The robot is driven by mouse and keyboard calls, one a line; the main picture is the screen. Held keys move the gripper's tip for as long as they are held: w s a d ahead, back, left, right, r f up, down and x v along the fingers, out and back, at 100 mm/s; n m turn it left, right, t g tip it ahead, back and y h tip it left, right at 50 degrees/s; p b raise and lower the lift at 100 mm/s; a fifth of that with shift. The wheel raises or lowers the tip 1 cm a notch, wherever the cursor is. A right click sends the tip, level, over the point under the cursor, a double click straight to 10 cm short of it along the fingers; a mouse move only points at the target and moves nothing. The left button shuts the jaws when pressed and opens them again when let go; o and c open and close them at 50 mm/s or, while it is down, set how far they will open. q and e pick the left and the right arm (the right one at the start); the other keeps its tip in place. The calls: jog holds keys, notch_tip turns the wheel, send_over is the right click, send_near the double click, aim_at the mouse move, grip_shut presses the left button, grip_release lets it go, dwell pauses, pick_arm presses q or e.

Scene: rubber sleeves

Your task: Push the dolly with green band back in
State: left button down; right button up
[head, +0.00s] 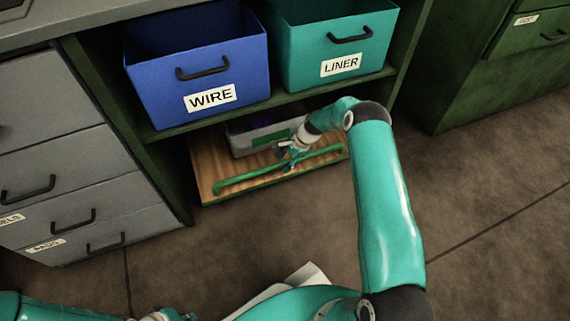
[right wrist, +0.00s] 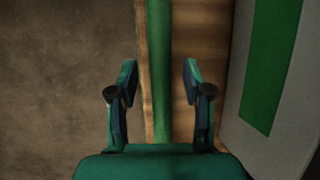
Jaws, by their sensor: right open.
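The dolly (head: 208,167) is a low wooden board at floor level, sticking out from under the green shelf unit. A green bar or band (head: 240,183) runs along its front edge. My right gripper (head: 289,163) is at that band, right of its middle. In the right wrist view the open fingers (right wrist: 159,80) stand on either side of the green band (right wrist: 158,55); I cannot tell whether they touch it. A grey bin (head: 240,137) with a green patch stands on the dolly, partly hidden by my right arm. My left gripper (head: 168,316) shows only partly at the bottom edge.
A blue WIRE bin (head: 155,85) and a teal LINER bin (head: 300,65) sit on the shelf above. Grey drawers (head: 60,180) stand at left, a green cabinet (head: 460,75) at right. Brown floor (head: 230,240) in front is mostly clear.

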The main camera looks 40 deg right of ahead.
jog(key=shift+w+a+f, duration=0.1)
jog(key=shift+f, duration=0.15)
grip_shut()
dwell(0.3)
